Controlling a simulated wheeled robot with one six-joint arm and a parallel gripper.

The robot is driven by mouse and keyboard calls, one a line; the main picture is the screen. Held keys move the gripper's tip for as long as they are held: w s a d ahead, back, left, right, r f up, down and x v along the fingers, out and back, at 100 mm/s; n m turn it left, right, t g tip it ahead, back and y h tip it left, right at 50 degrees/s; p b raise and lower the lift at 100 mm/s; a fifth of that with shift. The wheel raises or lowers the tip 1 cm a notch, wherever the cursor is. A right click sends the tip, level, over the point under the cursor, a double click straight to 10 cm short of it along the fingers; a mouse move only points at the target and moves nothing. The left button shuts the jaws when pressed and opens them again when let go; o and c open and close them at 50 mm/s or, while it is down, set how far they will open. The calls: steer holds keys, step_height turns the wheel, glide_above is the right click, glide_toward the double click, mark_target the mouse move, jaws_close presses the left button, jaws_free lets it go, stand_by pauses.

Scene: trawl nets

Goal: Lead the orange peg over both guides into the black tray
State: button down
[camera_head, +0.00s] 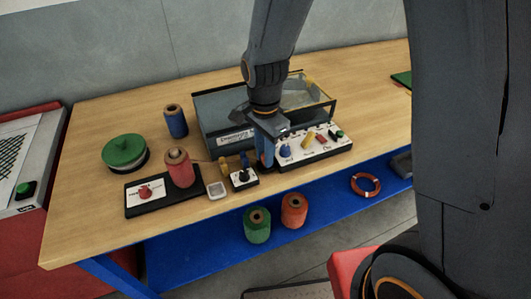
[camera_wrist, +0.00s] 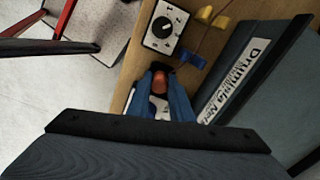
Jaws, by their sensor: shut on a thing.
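My gripper (camera_wrist: 160,88) has blue fingers shut on the orange peg (camera_wrist: 160,79), whose rounded end shows between them in the wrist view. In the head view the gripper (camera_head: 265,152) is over the table at the left end of a white-topped black tray (camera_head: 318,157), and hides the peg. That tray bears several small coloured pieces. A yellow guide (camera_head: 223,166) and a blue guide (camera_head: 245,160) stand left of the gripper. The blue guide (camera_wrist: 190,61) and yellow pieces (camera_wrist: 204,14) also show in the wrist view, apart from the peg.
A labelled grey tank (camera_head: 213,108) stands close behind the gripper. A green-lidded tin (camera_head: 124,152) and blue spool (camera_head: 176,121) stand farther left.

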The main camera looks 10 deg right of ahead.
steer(key=shift+f, duration=0.15)
steer(key=c, duration=1.5)
jaws_free()
steer(key=shift+r+b, duration=0.7)
steer(key=shift+r, duration=3.2)
steer(key=shift+d, duration=0.15)
steer(key=shift+s+d+f+n+t, duration=0.2)
steer(key=shift+s+d+n, duration=1)
steer(key=shift+d+n, duration=0.85)
steer(key=shift+s+d+f+n+t, duration=0.2)
steer(key=shift+s+d+n, duration=1.05)
steer(key=shift+d+n, duration=0.85)
steer(key=shift+s+d+f+n+t, duration=0.1)
steer(key=shift+s+d+n+t, duration=0.1)
steer(key=shift+s+d+n, duration=1.45)
